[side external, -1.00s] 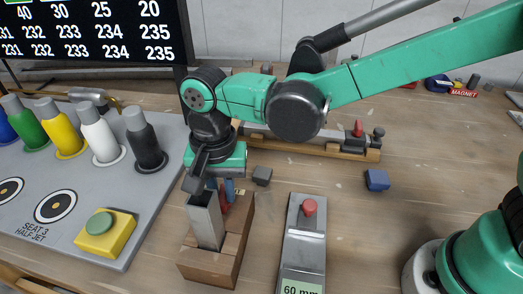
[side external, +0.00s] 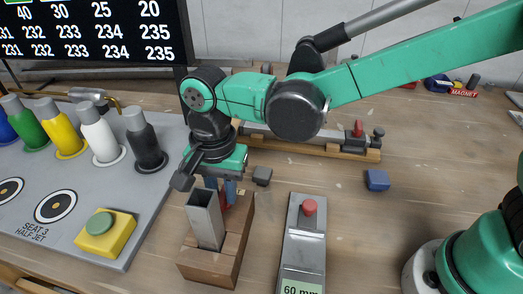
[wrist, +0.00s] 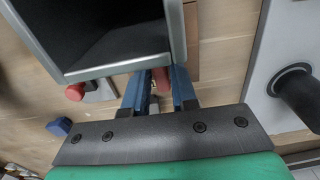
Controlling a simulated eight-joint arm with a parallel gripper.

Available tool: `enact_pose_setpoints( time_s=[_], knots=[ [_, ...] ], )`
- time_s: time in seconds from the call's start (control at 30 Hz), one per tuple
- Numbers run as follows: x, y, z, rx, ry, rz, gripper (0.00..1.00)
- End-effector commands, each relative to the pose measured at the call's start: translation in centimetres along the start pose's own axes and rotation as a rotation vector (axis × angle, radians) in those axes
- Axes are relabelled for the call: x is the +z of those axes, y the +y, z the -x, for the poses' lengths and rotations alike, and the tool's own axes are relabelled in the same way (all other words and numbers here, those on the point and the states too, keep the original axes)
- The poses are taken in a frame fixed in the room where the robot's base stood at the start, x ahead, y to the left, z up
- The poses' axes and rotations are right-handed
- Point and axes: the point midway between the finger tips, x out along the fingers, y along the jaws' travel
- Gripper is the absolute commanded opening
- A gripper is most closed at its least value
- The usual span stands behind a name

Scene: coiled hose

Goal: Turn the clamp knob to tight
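A wooden block (side external: 211,269) holds an upright square metal tube (side external: 204,222). A red clamp knob (side external: 227,199) sits at the block's far side, partly hidden by the tube and my gripper. My gripper (side external: 221,188) is low behind the tube, with its blue fingers around the knob. In the wrist view the red knob (wrist: 160,79) fills the gap between the blue fingertips (wrist: 160,84), which appear shut on it. The tube's open mouth (wrist: 115,28) is just beyond the fingers there. The knob's tight or loose setting cannot be read.
A metal stop with a red knob (side external: 309,208) and a 60 mm label stands to the right. A grey panel (side external: 120,262) with coloured handles and a yellow button box (side external: 104,236) is left. A blue block (side external: 377,180) and a small dark block (side external: 262,176) lie on the table.

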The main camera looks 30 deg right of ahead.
Motion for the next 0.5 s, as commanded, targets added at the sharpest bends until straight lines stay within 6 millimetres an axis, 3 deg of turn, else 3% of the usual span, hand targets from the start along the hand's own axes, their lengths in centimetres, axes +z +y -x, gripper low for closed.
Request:
enact_pose_setpoints(
  time_s=[0.03, 0.07, 0.37, 0.5],
  knots=[
    [0.0, 0.0, 0.0, 0.0, 0.0, 0.0, 0.4],
    [0.0, 0.0, 0.0, 0.0, 0.0, 0.0, 0.48],
    [0.0, 0.0, 0.0, 0.0, 0.0, 0.002, 0.49],
    [0.0, 0.0, 1.1, 0.0, 0.0, 0.002, 0.49]
  ],
)
